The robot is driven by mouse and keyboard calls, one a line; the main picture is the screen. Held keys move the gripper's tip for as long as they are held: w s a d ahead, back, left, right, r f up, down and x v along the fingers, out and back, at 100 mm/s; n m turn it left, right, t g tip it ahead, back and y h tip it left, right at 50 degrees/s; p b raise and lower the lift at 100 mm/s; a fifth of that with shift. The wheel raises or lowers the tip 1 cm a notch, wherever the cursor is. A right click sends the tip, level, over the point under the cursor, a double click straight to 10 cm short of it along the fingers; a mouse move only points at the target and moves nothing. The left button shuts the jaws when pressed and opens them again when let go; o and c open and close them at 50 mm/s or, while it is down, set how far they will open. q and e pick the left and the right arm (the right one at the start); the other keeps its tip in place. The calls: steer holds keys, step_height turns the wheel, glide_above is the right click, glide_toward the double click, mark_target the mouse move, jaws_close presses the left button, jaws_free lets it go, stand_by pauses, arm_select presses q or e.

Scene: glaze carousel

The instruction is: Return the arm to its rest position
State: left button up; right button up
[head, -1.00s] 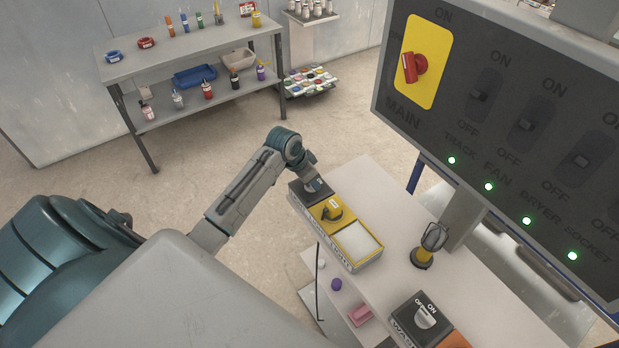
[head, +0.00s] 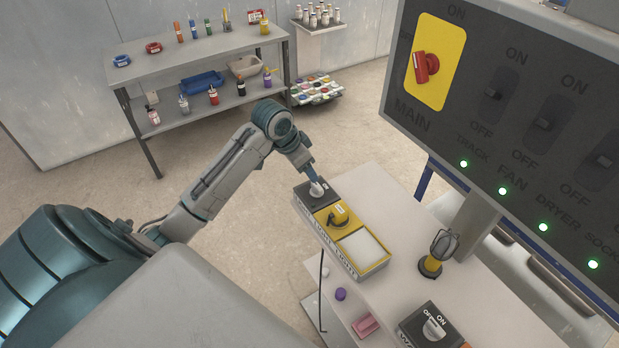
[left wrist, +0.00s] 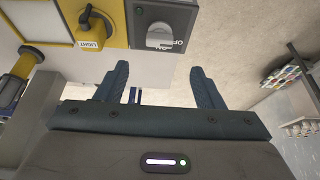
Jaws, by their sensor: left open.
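A pale lit panel (head: 362,248) fills the box's other end.
A wall board (head: 440,130) with a red main switch and several toggles hangs at the right, green lamps lit. A yellow lantern (head: 431,266) and a dark switch block (head: 415,325) stand on the bench (head: 375,185). A paint shelf (head: 185,55) is at the back.

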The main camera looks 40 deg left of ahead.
arm_select(q)
steer(key=shift+s+r, duration=0.2)
steer(key=shift+r, duration=0.4)
steer(key=s+d+f+n, duration=0.1)
steer(key=s+d+f, duration=0.3)
steer(key=s+f, duration=0.15)
steer(key=s+d+f, duration=0.4)
steer(key=s, duration=0.3)
steer(key=s+d+f+n+y, duration=0.1)
steer(key=s+d+n+y, duration=0.15)
steer(key=s, duration=1.25)
step_height(320, 180, down, 34)
steer(key=a+g+b, duration=0.2)
steer(key=b, duration=0.4)
steer(key=s+a+f+b, duration=0.1)
steer(key=s+f+b, duration=0.1)
steer(key=s+f, duration=0.7)
steer(key=s+f+g+b, duration=0.1)
steer(key=s+f+b, duration=0.2)
steer(key=s+f, duration=0.7)
step_height(320, 180, down, 8)
steer(key=shift+a+r, duration=0.2)
steer(key=shift+a, duration=0.15)
